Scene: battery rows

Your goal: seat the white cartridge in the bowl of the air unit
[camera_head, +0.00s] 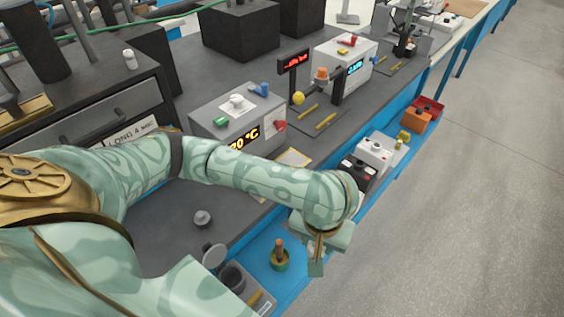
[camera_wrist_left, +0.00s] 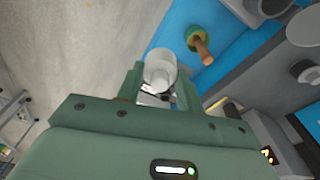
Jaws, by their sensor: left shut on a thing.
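My left gripper (camera_head: 317,258) hangs over the blue front strip of the bench, near its edge. In the left wrist view its two fingers (camera_wrist_left: 160,84) are shut on the white cartridge (camera_wrist_left: 162,68), whose round end points away from the palm. In the head view the cartridge is mostly hidden by the gripper. A grey fixture with a dark open cup (camera_head: 232,277), apparently the air unit's bowl, stands to the left of the gripper at the bottom. The cup also shows at the top right of the left wrist view (camera_wrist_left: 272,7). The cartridge is apart from it. My right gripper is out of view.
A wooden-handled tool with a green base (camera_head: 279,256) stands between gripper and cup. A round grey disc (camera_head: 214,256) rises beside the cup. A grey temperature box (camera_head: 238,118) and black and white blocks (camera_head: 374,152) stand farther back. Floor lies open at right.

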